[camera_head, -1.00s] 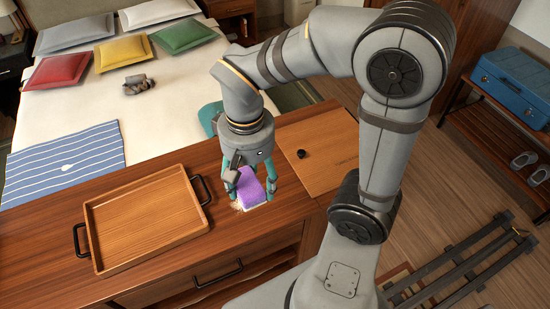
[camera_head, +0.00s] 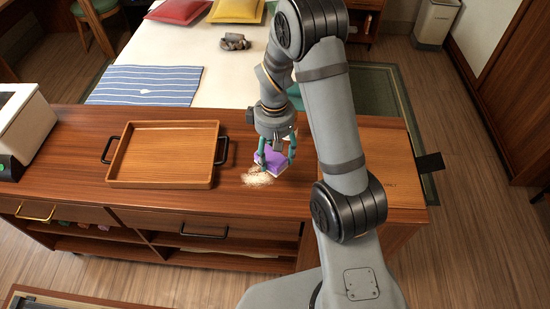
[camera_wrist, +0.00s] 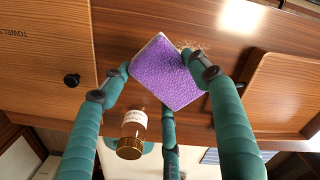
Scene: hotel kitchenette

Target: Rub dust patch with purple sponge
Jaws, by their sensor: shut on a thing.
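The purple sponge (camera_head: 273,162) is held between the teal fingers of my gripper (camera_head: 274,150), over the wooden counter. It also shows in the wrist view (camera_wrist: 168,76), tilted, with a pale edge. The dust patch (camera_head: 257,179) is a pale beige smear on the counter, just in front and to the left of the sponge. In the wrist view only a little of the dust (camera_wrist: 203,48) shows beside the right finger; the sponge and finger hide the rest. I cannot tell whether the sponge touches the counter.
A wooden tray (camera_head: 165,182) with black handles stands left of the dust. A small jar with a gold-brown cap (camera_wrist: 131,142) shows beyond the fingers in the wrist view. A wooden panel with a black knob (camera_wrist: 71,80) is on the left there. A white appliance (camera_head: 24,122) stands far left.

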